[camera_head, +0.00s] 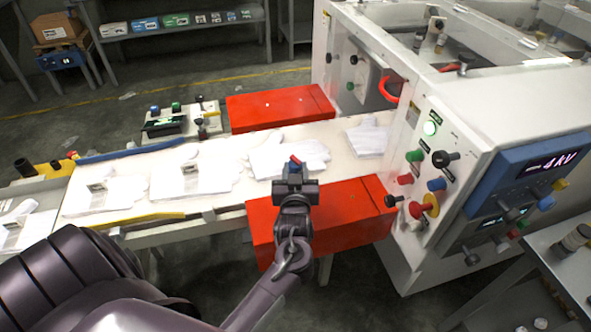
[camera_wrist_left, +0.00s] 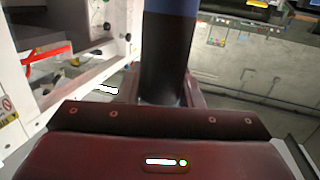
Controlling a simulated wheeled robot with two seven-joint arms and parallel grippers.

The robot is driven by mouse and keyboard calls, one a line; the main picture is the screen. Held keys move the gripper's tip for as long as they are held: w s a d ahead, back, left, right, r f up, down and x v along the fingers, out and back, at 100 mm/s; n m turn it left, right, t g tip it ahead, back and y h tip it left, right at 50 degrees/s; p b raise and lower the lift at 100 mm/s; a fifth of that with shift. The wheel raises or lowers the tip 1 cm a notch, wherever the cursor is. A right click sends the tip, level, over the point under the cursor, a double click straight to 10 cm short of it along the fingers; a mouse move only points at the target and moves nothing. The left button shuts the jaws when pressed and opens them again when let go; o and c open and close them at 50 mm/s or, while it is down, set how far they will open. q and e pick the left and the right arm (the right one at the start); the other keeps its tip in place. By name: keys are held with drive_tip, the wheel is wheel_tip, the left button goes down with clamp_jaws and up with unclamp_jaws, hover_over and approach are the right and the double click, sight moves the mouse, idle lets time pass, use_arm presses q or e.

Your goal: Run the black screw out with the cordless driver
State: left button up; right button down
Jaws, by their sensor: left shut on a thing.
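My left gripper (camera_head: 296,182) is above the front red block, in front of the white conveyor. It is shut on a dark cylinder with a blue band, which I take to be the cordless driver (camera_wrist_left: 168,55); it stands up between the fingers (camera_wrist_left: 165,95) in the left wrist view. In the head view only a small red and blue end of it (camera_head: 294,162) shows above the gripper. Black knobs or screw heads stick out of the white machine's panel, one upper (camera_head: 445,158) and one lower left (camera_head: 393,201). I cannot tell which is the black screw. My right gripper is not in view.
The white machine (camera_head: 360,40) with a blue display (camera_head: 530,175) stands at the right. White gloves (camera_head: 285,152) lie along the conveyor (camera_head: 150,160). Red blocks flank it at the back (camera_head: 280,107) and front (camera_head: 345,215). A grey table (camera_head: 560,255) is at lower right.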

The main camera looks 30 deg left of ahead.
use_arm(q)
drive_tip(key=shift+f+p, duration=0.15)
drive_tip(key=shift+p, duration=0.35)
idle(1.0)
drive_tip(key=shift+r+p, duration=1)
drive_tip(key=shift+p, duration=0.05)
drive_tip(key=shift+r+p, duration=1.95)
drive_tip(key=shift+r, duration=0.1)
